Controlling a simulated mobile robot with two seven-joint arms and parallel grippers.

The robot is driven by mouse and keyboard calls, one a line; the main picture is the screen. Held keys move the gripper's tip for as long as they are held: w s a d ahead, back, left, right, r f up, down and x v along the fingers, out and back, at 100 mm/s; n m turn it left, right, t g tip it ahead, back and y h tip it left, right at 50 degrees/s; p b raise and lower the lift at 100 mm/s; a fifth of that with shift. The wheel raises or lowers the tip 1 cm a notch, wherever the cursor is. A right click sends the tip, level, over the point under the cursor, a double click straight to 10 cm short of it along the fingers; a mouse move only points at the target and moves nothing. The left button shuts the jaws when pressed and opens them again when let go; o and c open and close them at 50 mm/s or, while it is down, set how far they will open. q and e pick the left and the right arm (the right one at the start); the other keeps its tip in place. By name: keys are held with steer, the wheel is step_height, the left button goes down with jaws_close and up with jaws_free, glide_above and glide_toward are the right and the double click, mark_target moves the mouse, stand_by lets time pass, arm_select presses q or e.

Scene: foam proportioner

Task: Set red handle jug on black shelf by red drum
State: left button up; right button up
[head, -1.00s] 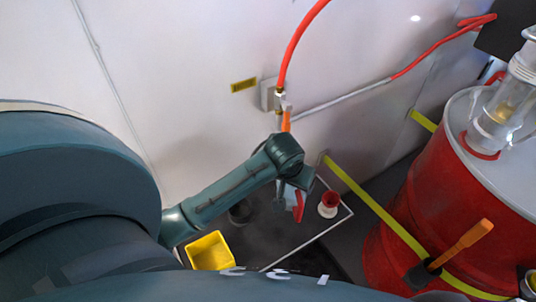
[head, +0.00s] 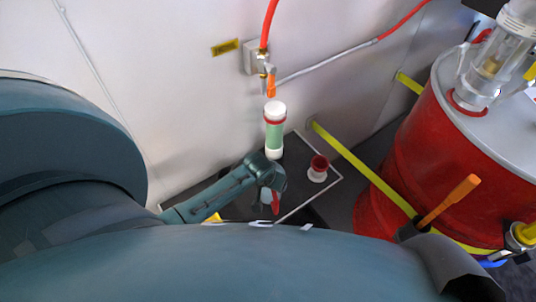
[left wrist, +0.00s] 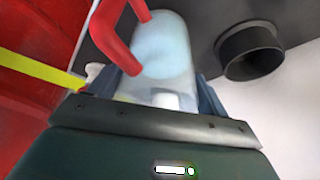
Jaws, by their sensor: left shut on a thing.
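My left gripper (head: 269,192) is low over the black shelf (head: 294,189) and points downward. It is shut on a clear, pale jug with a red handle; the jug's red part (head: 276,203) shows below the gripper. In the left wrist view the jug (left wrist: 165,55) sits between the fingers, with its red handle at the upper left. I cannot tell whether the jug touches the shelf. The red drum (head: 425,150) stands to the right of the shelf. My right gripper is not in view.
A white and green cylinder with a red band (head: 275,132) stands at the shelf's back, and a red and white cup (head: 318,169) to the right. A yellow bin (head: 213,217) is mostly hidden by my arm. A black round cup (left wrist: 250,52) shows in the left wrist view. A yellow strap (head: 360,172) runs to the drum.

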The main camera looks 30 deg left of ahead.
arm_select(q)
steer(key=shift+f, duration=0.1)
steer(key=o, duration=1.2)
steer(key=shift+f, duration=0.1)
steer(key=shift+o, duration=0.2)
steer(key=p+v, duration=0.2)
steer(key=v, duration=1)
steer(key=s+d+f+m+t+h, duration=0.1)
steer(key=s+d+m+t+h, duration=0.3)
steer(key=s+d, duration=0.5)
steer(key=shift+t, duration=0.9)
steer(key=shift+w, duration=0.1)
